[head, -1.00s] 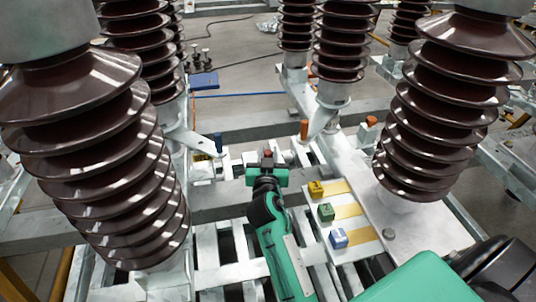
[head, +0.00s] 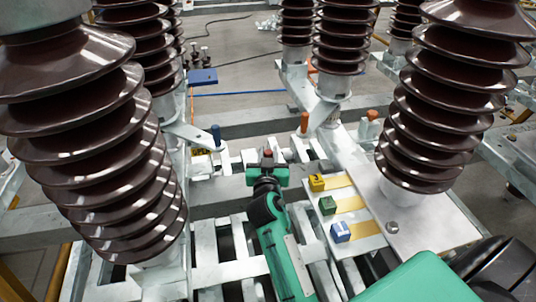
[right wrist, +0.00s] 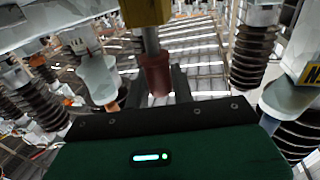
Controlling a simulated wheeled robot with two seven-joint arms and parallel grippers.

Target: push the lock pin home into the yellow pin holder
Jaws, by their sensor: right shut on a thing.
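In the head view my right gripper (head: 267,160) is shut on the lock pin, whose red end (head: 267,152) shows at the jaws. In the right wrist view the pin's dull red grip (right wrist: 155,76) sits between the two dark fingers (right wrist: 157,88). Its grey shaft (right wrist: 151,40) runs up to the yellow pin holder (right wrist: 146,12), cut off at the top edge. A length of shaft shows between grip and holder. How deep its tip sits is hidden. I cannot make out this holder in the head view. My left gripper is not in view.
Brown ribbed insulators (head: 100,130) and (head: 425,110) rise on both sides. Yellow (head: 317,183), green (head: 327,205) and blue (head: 340,232) blocks stand on a plate right of my right arm. Blue (head: 216,135) and orange (head: 304,122) posts stand beyond the gripper.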

